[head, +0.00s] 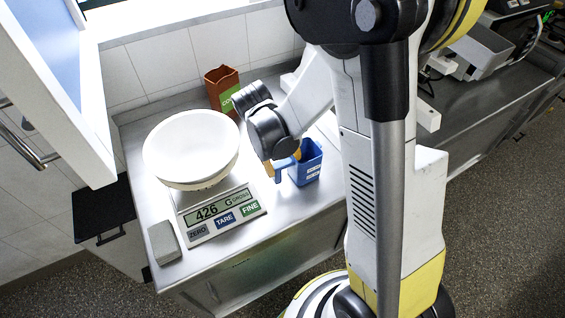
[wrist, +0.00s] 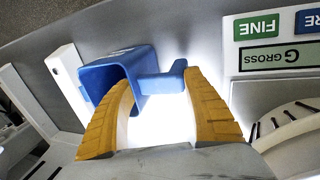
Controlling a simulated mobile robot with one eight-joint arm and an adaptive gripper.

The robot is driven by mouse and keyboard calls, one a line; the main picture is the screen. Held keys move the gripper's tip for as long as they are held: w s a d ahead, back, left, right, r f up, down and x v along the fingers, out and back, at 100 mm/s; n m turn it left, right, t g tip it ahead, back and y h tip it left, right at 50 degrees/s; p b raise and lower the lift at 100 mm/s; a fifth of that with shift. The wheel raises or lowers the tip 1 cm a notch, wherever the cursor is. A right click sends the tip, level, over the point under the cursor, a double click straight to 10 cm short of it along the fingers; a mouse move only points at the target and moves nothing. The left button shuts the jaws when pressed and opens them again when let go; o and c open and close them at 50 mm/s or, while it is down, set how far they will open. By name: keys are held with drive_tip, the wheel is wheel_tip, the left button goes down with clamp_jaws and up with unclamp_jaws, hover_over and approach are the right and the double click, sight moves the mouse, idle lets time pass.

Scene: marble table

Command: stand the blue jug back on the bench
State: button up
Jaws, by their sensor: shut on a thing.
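The blue jug (head: 308,165) is at the right part of the steel bench (head: 262,236), near its front edge, and looks upright. I cannot tell whether its base touches the bench. My gripper (head: 284,164) is at the jug's left, on its handle side. In the wrist view the jug (wrist: 112,75) shows beyond the yellow fingers, with its handle reaching between them. My gripper (wrist: 158,80) is shut on the jug by this handle. The jug's far side and base are hidden.
A scale (head: 228,213) reading 426 stands left of the jug with a white bowl (head: 190,146) on it. A red-brown carton (head: 222,82) stands at the back. A grey block (head: 163,243) lies at the front left. Bare bench lies between scale and jug.

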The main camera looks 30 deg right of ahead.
drive_tip(key=o, duration=1.4)
drive_tip(key=shift+f, duration=0.1)
drive_tip(key=shift+c, duration=0.2)
drive_tip(key=p+v, duration=0.5)
drive_tip(key=v, duration=0.8)
drive_tip(key=s+a+r+t+y, duration=0.2)
drive_tip(key=s+r+t+y, duration=0.1)
drive_tip(key=s+r+t, duration=0.4)
drive_tip(key=s+v, duration=0.1)
drive_tip(key=v, duration=0.4)
drive_tip(key=shift+a+f, duration=0.25)
drive_tip(key=shift+f, duration=0.1)
drive_tip(key=shift+w, duration=0.15)
